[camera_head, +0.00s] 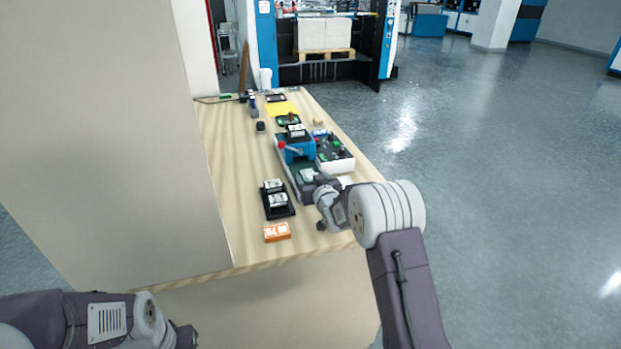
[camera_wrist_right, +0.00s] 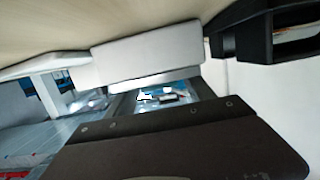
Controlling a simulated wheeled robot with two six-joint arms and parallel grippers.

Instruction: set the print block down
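Small white blocks with dark print sit in a black tray (camera_head: 279,209) at the near part of the table. A similar white printed piece (camera_head: 307,175) lies at the near end of the dark green bed of a blue device (camera_head: 299,150), beside my right gripper (camera_head: 318,184). My right gripper is low over the table, and its fingertips are hidden in the head view. In the right wrist view a pale block (camera_wrist_right: 150,58) is close to the dark gripper; I cannot tell whether it is held. My left gripper (camera_head: 186,337) is at the bottom left, away from the table.
An orange-and-white box (camera_head: 277,232) lies near the table's front edge. Yellow sheets (camera_head: 283,108) and small items lie farther back. Bare wood (camera_head: 235,190) is left of the tray, beside a tall beige panel (camera_head: 105,130).

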